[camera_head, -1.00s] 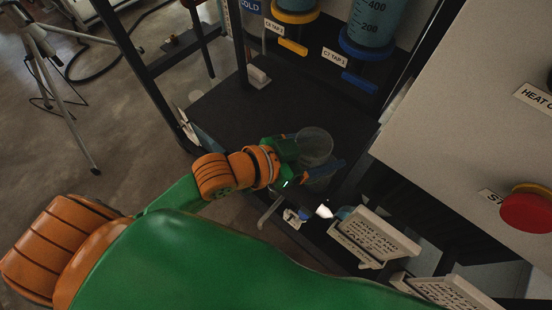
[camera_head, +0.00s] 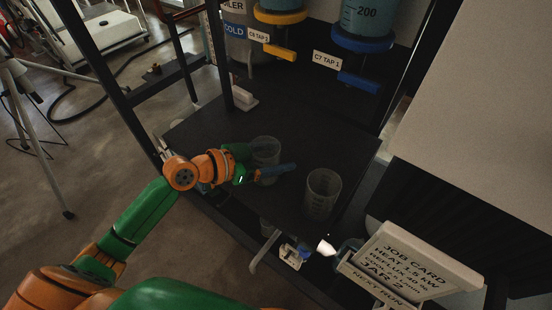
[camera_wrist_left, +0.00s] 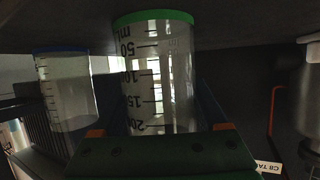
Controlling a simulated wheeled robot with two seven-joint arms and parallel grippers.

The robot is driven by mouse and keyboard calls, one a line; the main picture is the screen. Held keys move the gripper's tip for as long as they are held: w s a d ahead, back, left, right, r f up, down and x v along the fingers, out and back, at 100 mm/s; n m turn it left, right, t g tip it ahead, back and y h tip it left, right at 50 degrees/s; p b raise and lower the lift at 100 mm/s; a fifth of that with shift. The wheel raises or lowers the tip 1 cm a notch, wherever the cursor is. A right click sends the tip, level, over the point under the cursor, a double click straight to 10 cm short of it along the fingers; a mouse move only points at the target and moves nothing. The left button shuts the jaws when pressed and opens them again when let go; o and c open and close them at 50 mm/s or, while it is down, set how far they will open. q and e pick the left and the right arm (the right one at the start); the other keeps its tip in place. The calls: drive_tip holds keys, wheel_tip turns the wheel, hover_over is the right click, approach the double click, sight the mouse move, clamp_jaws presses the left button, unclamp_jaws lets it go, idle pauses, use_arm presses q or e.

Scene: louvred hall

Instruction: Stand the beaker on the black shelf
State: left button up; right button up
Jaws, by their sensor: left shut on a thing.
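My left gripper (camera_head: 262,170) is shut on a clear beaker (camera_head: 265,149), which is upright over the black shelf (camera_head: 215,128). In the left wrist view the held beaker (camera_wrist_left: 160,70) shows a green band and volume marks. That picture looks inverted, and the green-banded end is close to the dark shelf surface; I cannot tell whether it touches. A second clear beaker (camera_head: 322,193) stands on the shelf to the right, apart from the held one. It shows a blue band in the left wrist view (camera_wrist_left: 66,90). My right gripper is out of view.
Taps with a yellow handle (camera_head: 279,52) and a blue handle (camera_head: 357,82) hang above the shelf's back. A dark frame post (camera_head: 219,60) stands at the left. A job card stand (camera_head: 412,262) is at the front right. The shelf's back middle is bare.

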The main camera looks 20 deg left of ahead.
sight(253, 161)
use_arm(q)
drive_tip(key=o, duration=1.2)
drive_tip(key=shift+o, duration=1.4)
drive_tip(key=shift+r, duration=0.15)
drive_tip(key=v, duration=1.2)
